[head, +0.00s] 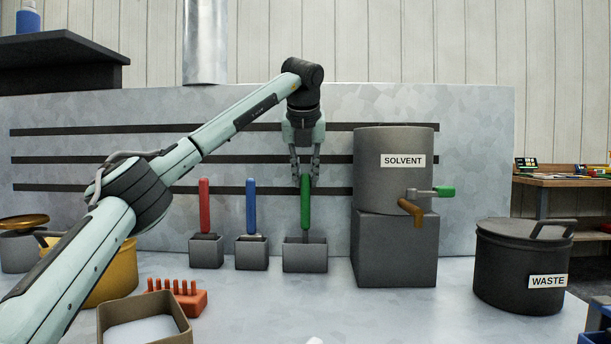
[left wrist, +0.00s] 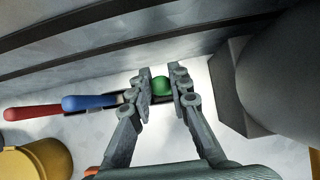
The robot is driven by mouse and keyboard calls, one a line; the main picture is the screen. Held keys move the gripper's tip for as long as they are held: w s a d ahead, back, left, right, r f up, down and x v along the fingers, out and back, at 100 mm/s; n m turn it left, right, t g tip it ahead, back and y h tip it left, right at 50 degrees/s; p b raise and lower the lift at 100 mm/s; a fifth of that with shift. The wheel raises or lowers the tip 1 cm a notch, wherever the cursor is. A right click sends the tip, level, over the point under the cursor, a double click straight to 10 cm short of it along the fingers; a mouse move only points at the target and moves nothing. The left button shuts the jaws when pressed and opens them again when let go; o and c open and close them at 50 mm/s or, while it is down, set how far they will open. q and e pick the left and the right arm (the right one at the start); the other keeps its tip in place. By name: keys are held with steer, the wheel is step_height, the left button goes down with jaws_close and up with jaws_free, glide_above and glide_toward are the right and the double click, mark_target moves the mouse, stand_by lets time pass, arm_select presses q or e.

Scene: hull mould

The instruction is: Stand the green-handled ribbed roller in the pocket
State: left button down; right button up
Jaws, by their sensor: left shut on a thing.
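The green-handled roller (head: 306,208) is upright, with its lower end inside the grey pocket (head: 305,259) just left of the solvent stand. Its ribbed part is hidden by the pocket walls, so I cannot tell whether it rests on the bottom. My left gripper (head: 305,178) is above the pocket, shut on the top of the green handle. In the left wrist view the green handle end (left wrist: 161,84) shows between the fingers (left wrist: 161,86). My right gripper is in neither view.
Red-handled (head: 204,205) and blue-handled (head: 251,208) tools stand in grey pockets to the left. The solvent drum (head: 377,180) on its block is close on the right. A waste bin (head: 510,265) stands further right. An orange rack (head: 188,302) and an open box (head: 181,326) are at front left.

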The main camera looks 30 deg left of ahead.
arm_select(q)
steer(key=shift+f, duration=0.1)
stand_by(0.4)
steer(key=shift+f+b, duration=0.35)
steer(key=shift+f, duration=0.05)
steer(key=c, duration=1.3)
jaws_free()
steer(key=shift+c, duration=0.2)
steer(key=v, duration=1.2)
